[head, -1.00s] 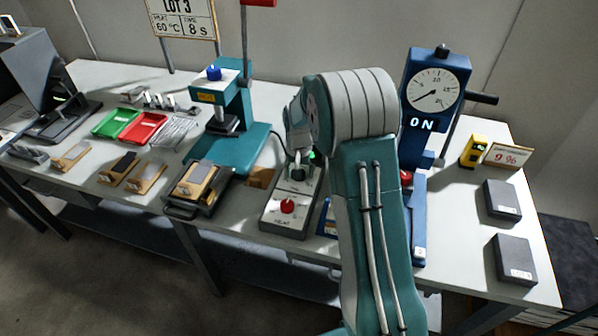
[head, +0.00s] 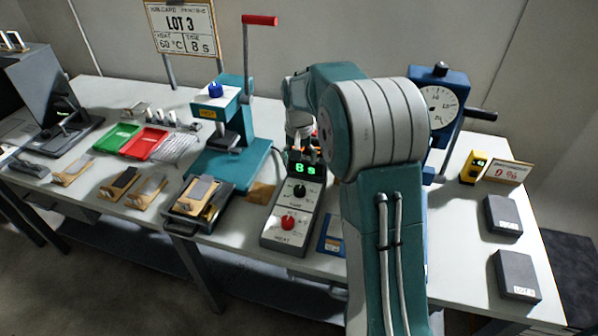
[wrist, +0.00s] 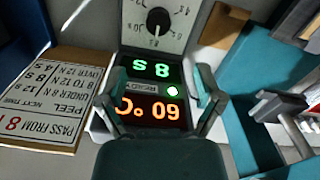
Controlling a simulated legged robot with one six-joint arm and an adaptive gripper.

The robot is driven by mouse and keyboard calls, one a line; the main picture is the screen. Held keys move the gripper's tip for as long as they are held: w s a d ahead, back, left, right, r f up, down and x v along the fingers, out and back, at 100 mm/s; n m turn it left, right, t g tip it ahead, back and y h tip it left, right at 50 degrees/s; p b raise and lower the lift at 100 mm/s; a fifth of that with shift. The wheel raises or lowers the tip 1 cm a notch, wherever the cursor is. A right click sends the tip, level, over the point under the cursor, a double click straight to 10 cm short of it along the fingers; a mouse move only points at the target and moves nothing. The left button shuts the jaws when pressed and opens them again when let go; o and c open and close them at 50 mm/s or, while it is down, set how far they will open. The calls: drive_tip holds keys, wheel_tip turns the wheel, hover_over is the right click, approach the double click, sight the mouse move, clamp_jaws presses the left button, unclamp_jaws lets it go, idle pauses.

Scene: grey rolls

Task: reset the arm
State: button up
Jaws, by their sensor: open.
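My arm (head: 385,240) rises from the bottom of the head view and bends over at a large grey-ribbed joint. My gripper (head: 303,152) hangs at the far end of the control box, partly hidden by my own arm. In the wrist view my gripper (wrist: 160,95) is open, with its two fingers apart and nothing between them. The control box (head: 274,236) has a black dial, a red knob and a green display reading 8 s. The wrist view shows its panel (wrist: 190,60) upside down, with 8 S in green, 60 °C in orange and a lit green lamp.
A teal press (head: 232,165) with a red-handled lever stands left of the box. A blue gauge machine (head: 448,85) stands behind my arm. Green (head: 117,138) and red (head: 144,143) trays lie at left. Two dark blocks lie at the right. A printed card (wrist: 45,100) shows beside the box.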

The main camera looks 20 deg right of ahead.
drive_tip(key=shift+r, duration=0.4)
drive_tip(key=s+a+r+n+t, duration=0.2)
drive_tip(key=s+a+r, duration=0.2)
drive_tip(key=s+r, duration=0.8)
drive_tip(key=s+a+n+t, duration=0.1)
drive_tip(key=s, duration=0.8)
drive_tip(key=s+a+n+t, duration=0.1)
drive_tip(key=s+t, duration=0.1)
drive_tip(key=s, duration=0.7)
drive_tip(key=shift+s+a+t, duration=0.25)
drive_tip(key=shift+a+t, duration=0.05)
drive_tip(key=shift+a, duration=0.1)
drive_tip(key=shift+f, duration=0.1)
